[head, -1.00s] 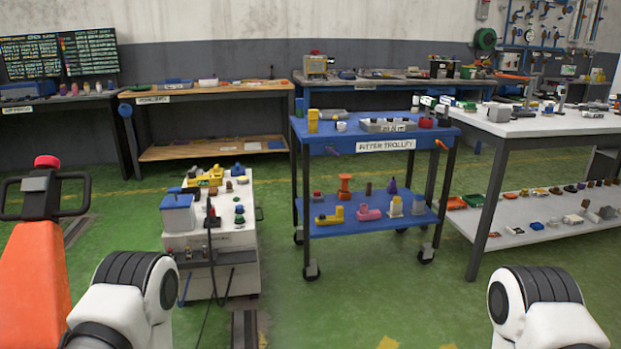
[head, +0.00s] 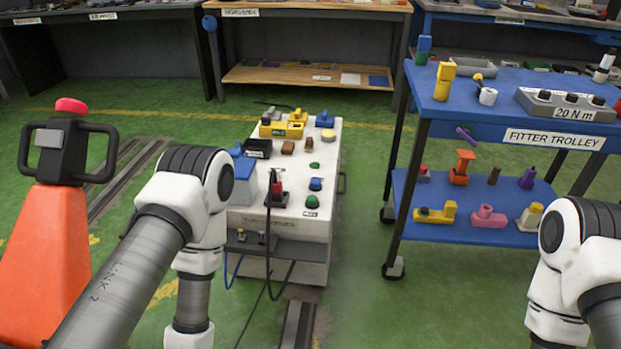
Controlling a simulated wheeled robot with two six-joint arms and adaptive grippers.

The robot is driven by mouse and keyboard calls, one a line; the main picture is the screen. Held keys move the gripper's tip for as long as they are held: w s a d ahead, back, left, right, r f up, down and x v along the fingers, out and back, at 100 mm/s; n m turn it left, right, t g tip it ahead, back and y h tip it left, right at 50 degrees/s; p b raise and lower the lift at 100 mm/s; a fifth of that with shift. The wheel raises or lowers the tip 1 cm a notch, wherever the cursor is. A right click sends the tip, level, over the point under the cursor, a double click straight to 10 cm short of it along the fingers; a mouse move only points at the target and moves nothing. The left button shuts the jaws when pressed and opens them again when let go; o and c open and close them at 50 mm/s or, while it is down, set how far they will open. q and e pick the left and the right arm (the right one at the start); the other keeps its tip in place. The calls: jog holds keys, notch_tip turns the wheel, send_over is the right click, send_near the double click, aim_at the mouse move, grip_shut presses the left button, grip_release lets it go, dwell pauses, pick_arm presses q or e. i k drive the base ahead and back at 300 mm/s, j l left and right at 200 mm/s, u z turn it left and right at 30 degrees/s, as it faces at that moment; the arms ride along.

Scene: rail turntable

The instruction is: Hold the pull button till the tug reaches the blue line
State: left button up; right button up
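A white console (head: 300,248) stands on the floor in the middle. Its top carries a green button (head: 312,202), a blue button (head: 315,184) and a red-and-black control (head: 276,192). I cannot read which one is the pull button. An orange machine (head: 50,250) with a black loop handle (head: 67,150) and a red knob on top stands at the left; I cannot tell if it is the tug. I cannot make out a blue line. My two arms show, left of the console and at the right edge. Both grippers are out of view.
A blue fitter trolley (head: 470,120) with tools and parts stands right of the console. Rails (head: 125,180) run in the green floor behind the orange machine. A wooden-shelved bench (head: 300,75) is at the back. A black cable hangs before the console.

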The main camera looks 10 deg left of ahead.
aim_at(312, 200)
jog(key=i+l+u, duration=0.3)
jog(key=i+u, duration=0.15)
jog(key=i, duration=0.15)
jog(key=i+l+u, duration=0.55)
jog(key=l+u, duration=0.25)
jog(key=i+l+u, duration=0.1)
jog(key=l+u, duration=0.45)
jog(key=u, duration=0.15)
